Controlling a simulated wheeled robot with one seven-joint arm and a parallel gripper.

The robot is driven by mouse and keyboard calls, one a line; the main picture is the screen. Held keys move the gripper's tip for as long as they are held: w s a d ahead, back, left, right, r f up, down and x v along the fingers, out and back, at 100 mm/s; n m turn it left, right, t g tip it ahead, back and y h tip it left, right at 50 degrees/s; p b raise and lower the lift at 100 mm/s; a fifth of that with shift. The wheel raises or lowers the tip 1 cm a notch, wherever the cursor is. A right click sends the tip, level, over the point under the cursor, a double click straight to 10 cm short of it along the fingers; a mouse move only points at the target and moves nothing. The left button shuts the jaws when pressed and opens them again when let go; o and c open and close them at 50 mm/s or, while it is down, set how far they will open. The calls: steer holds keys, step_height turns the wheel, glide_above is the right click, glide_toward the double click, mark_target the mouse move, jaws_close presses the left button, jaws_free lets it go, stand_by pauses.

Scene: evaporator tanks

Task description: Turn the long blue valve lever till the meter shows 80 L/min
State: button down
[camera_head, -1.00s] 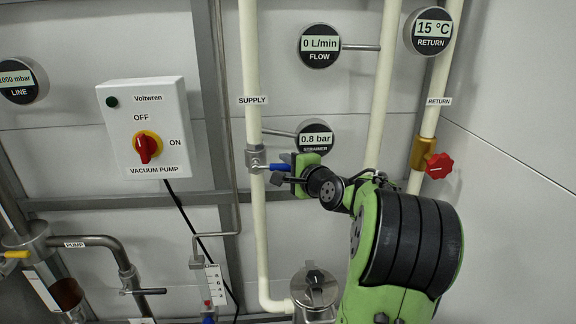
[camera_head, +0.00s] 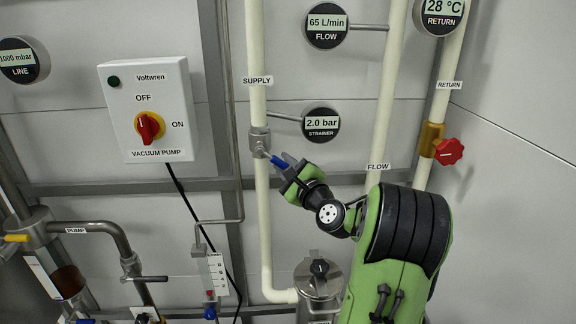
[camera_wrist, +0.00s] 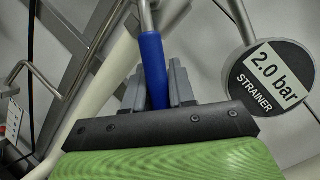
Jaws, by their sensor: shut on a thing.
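The long blue valve lever (camera_head: 277,161) sits on the metal valve (camera_head: 259,141) of the white supply pipe in the head view. It slants down to the right. My gripper (camera_head: 287,164) is shut on the lever. In the wrist view the blue lever (camera_wrist: 153,62) runs between the two grey fingers of my gripper (camera_wrist: 157,85). The flow meter (camera_head: 326,24) reads 65 L/min in the head view. The lever's outer end is partly hidden by my gripper.
The strainer gauge (camera_head: 321,125) reads 2.0 bar, close right of my gripper. The return gauge (camera_head: 441,14) reads 28 °C. A red knob (camera_head: 449,151) sits on the return pipe. The vacuum pump box (camera_head: 148,110) is at left, its red switch at OFF.

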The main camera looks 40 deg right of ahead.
steer(key=shift+f+m, duration=0.25)
steer(key=shift+m, duration=0.05)
steer(key=c, duration=1)
jaws_free()
steer(key=shift+a+r, duration=0.1)
steer(key=shift+c, duration=0.2)
steer(key=b+v, duration=0.6)
steer(key=v, duration=0.9)
steer(key=shift+s+f, duration=0.25)
steer(key=shift+s, duration=0.1)
steer(key=shift+a, duration=0.1)
